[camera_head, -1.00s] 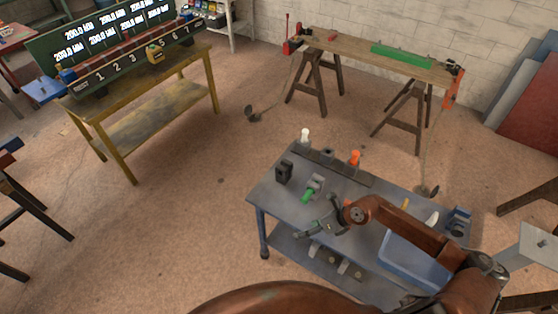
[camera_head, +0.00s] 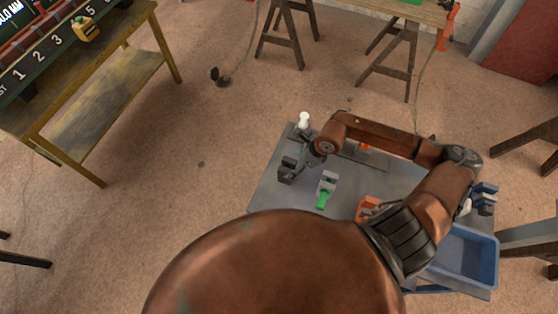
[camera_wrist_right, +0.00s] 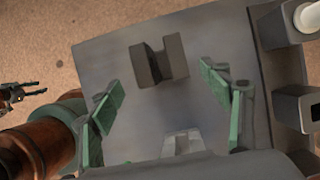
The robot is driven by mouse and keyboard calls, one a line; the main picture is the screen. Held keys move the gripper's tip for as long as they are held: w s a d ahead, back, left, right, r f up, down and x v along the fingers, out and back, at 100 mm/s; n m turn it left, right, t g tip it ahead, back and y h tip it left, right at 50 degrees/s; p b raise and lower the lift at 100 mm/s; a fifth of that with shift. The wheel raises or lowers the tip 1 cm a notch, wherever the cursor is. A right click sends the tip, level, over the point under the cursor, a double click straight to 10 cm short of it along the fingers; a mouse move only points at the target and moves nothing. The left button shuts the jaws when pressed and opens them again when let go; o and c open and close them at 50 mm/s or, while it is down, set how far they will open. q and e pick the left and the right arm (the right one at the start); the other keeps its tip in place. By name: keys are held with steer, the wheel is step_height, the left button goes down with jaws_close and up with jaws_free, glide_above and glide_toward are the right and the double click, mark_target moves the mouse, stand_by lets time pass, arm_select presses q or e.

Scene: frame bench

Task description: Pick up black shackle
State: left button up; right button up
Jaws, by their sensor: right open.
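The black shackle (camera_head: 287,168) is a dark U-shaped block near the left edge of the grey bench top. In the right wrist view the black shackle (camera_wrist_right: 158,64) stands apart from the fingers, just beyond the gap between their tips. My right gripper (camera_head: 302,163) is open and empty, close to the right of the shackle in the head view. In the right wrist view the right gripper (camera_wrist_right: 165,88) shows green pads spread wide. A dark gripper, apparently my left one (camera_wrist_right: 18,94), is small at the left edge of that view; its jaw state is unclear.
A green-handled clamp (camera_head: 325,190) lies on the grey bench (camera_head: 262,195) right of the shackle. A white-topped piece (camera_head: 304,120) stands behind, in a row of dark holders (camera_wrist_right: 285,105). An orange piece (camera_head: 368,208) and a blue bin (camera_head: 480,258) are to the right.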

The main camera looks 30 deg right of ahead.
mark_target(288, 164)
steer(key=shift+f, duration=0.25)
steer(key=p+x, duration=0.1)
steer(key=x, duration=0.6)
steer(key=shift+w, duration=0.1)
steer(key=shift+w+f, duration=0.1)
steer(key=shift+f, duration=0.2)
arm_select(q)
steer(key=shift+w+d+r, duration=0.1)
steer(key=shift+w+r, duration=0.3)
steer(key=shift+w, duration=0.05)
steer(key=shift+s, duration=0.1)
arm_select(e)
steer(key=c, duration=1.8)
